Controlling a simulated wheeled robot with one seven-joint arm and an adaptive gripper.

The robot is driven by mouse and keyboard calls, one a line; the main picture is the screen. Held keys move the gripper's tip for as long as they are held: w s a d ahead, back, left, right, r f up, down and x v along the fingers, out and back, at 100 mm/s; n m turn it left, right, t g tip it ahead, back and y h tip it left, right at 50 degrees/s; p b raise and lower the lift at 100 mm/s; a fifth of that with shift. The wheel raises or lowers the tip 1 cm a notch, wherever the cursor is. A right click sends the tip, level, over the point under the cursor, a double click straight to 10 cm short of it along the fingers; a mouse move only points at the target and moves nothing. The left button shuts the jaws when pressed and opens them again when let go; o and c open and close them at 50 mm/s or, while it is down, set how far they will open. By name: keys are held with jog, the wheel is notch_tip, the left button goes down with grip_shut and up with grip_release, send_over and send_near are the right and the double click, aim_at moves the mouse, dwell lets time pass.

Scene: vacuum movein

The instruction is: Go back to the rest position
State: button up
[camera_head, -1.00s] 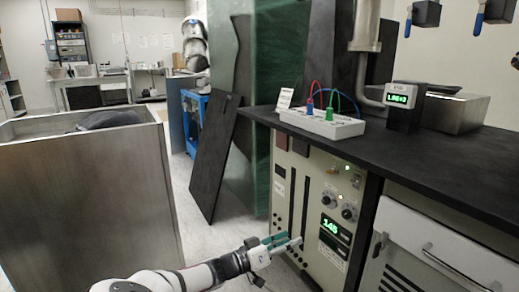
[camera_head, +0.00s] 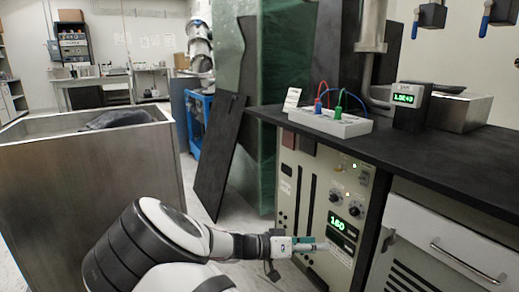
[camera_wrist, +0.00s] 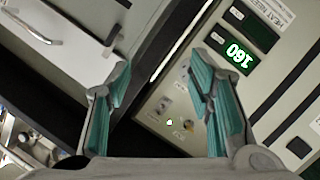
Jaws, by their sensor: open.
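My gripper (camera_head: 308,247) is in front of the beige control panel (camera_head: 290,190) in the head view. In the wrist view my gripper (camera_wrist: 160,105) has its two teal-padded fingers spread apart with nothing between them. The panel has dark vertical slots, knobs and a green display (camera_head: 337,225) reading 160; the display also shows in the wrist view (camera_wrist: 239,53). Whether a fingertip touches the panel cannot be told. My arm reaches in from the bottom of the head view and hides the floor there.
A black worktop (camera_head: 440,150) above the panel carries a white box with cables (camera_head: 330,124) and a small readout (camera_head: 408,98). A white drawer (camera_head: 440,235) is at right. A metal bin (camera_head: 80,200) stands at left, and a dark board (camera_head: 218,160) leans behind.

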jog(key=s+d+r+n+g+y, duration=0.1)
jog(key=s+d+r+g+y, duration=0.35)
jog(key=s, duration=0.55)
jog(key=s+d+r+g+y, duration=0.25)
jog(key=s+r+y, duration=0.35)
jog(key=s, duration=0.4)
jog(key=s+a+r+n+t+y, duration=0.1)
jog(key=s+r+n+t+y, duration=0.2)
jog(key=s, duration=0.8)
jog(key=s+a+r+n+y, duration=0.1)
jog(key=s+r+n, duration=0.25)
jog(key=s, duration=0.75)
notch_tip(320, 180, up, 38)
jog(key=t+p, duration=0.4)
jog(key=p, duration=3.1)
jog(key=shift+s+p, duration=0.2)
jog(key=shift+p, duration=0.15)
